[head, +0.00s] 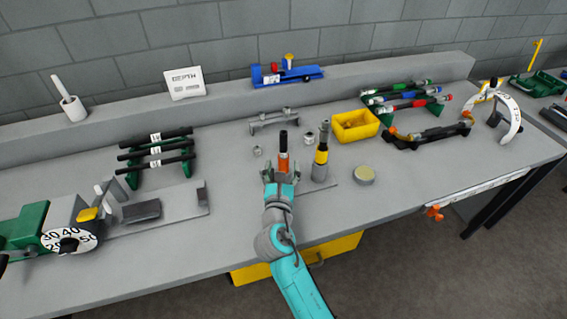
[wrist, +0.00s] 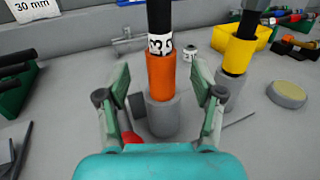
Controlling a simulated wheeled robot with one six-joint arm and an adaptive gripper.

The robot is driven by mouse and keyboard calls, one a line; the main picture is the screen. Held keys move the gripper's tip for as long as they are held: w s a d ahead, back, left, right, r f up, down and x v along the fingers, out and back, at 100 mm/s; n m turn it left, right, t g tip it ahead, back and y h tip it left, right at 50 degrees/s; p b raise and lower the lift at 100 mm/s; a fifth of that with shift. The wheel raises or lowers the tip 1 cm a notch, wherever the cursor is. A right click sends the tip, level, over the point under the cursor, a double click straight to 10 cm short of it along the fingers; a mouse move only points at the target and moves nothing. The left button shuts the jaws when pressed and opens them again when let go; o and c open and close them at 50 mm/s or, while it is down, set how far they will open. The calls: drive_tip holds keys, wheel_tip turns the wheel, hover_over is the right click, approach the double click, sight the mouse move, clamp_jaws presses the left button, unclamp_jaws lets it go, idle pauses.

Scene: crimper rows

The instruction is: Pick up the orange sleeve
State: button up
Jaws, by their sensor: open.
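The orange sleeve (wrist: 161,76) sits upright on a grey cylindrical base (wrist: 163,117), with a black rod marked with a white number label (wrist: 160,44) rising from it. In the head view the orange sleeve (head: 283,162) shows just beyond my gripper (head: 282,172). In the wrist view my gripper (wrist: 162,95) is open, with one finger on each side of the sleeve and a visible gap on both sides. Whether the fingers are level with the sleeve in depth is hard to tell.
A similar post with a yellow sleeve (head: 321,155) stands close on the right. A round tin (head: 364,175) and a yellow bin (head: 373,128) are further right. A rack of black rods (head: 157,160) and a green machine with a dial (head: 50,228) are left.

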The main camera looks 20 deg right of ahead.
sight(283, 164)
drive_tip(key=x, duration=0.3)
drive_tip(key=shift+w+d+r, duration=0.1)
drive_tip(key=shift+d, duration=0.05)
drive_tip(key=c, duration=1)
drive_tip(key=shift+c, duration=0.2)
wheel_tip(283, 164, up, 18)
drive_tip(key=shift+r, duration=0.2)
idle(1.1)
idle(0.4)
